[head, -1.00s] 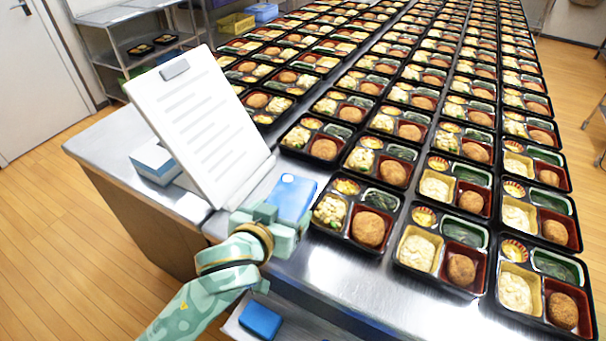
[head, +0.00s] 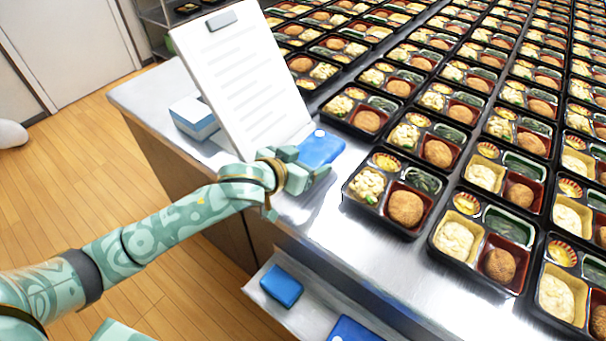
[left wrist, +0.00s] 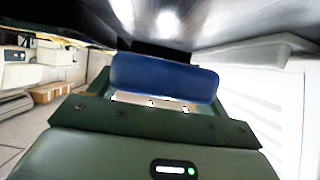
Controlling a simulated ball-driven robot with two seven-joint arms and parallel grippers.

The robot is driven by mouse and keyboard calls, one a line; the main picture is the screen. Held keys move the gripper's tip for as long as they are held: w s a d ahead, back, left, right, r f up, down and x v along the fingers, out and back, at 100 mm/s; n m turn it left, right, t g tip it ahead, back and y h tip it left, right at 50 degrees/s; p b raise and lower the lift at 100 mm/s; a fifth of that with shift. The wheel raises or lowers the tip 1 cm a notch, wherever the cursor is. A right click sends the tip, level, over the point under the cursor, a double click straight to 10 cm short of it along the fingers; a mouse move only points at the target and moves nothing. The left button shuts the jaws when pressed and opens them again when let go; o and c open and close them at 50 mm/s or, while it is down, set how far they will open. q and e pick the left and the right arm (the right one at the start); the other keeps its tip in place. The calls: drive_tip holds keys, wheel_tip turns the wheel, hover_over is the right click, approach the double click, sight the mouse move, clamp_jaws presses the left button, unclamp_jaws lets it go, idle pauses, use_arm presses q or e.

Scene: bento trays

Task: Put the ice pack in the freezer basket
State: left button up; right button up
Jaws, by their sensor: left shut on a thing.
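A blue ice pack (head: 322,149) with a small white spot is in the head view, above the steel table beside the clipboard. My left gripper (head: 302,174) is shut on its near end. In the left wrist view the ice pack (left wrist: 165,78) spans the space in front of the gripper, dark blue. A pale open basket (head: 318,318) sits low at the table's front. It holds a blue pack (head: 282,287) and part of another (head: 352,330). The gap between the held pack and the table is hard to judge. My right gripper is not in view.
A white clipboard (head: 245,85) leans upright behind the gripper, with a blue-and-white box (head: 193,118) to its left. Rows of filled bento trays (head: 390,195) cover the table to the right. A narrow steel strip (head: 345,245) along the front edge is clear.

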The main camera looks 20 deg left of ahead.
use_arm(q)
drive_tip(key=shift+a+f, duration=0.2)
drive_tip(key=shift+a, duration=0.05)
drive_tip(key=f+b, duration=0.2)
drive_tip(key=f, duration=0.2)
drive_tip(key=shift+w+a+b, duration=0.15)
drive_tip(key=shift+a+b, duration=0.15)
drive_tip(key=shift+b, duration=0.1)
drive_tip(key=shift+r, duration=0.2)
drive_tip(key=o, duration=0.9)
drive_tip(key=shift+f, duration=0.1)
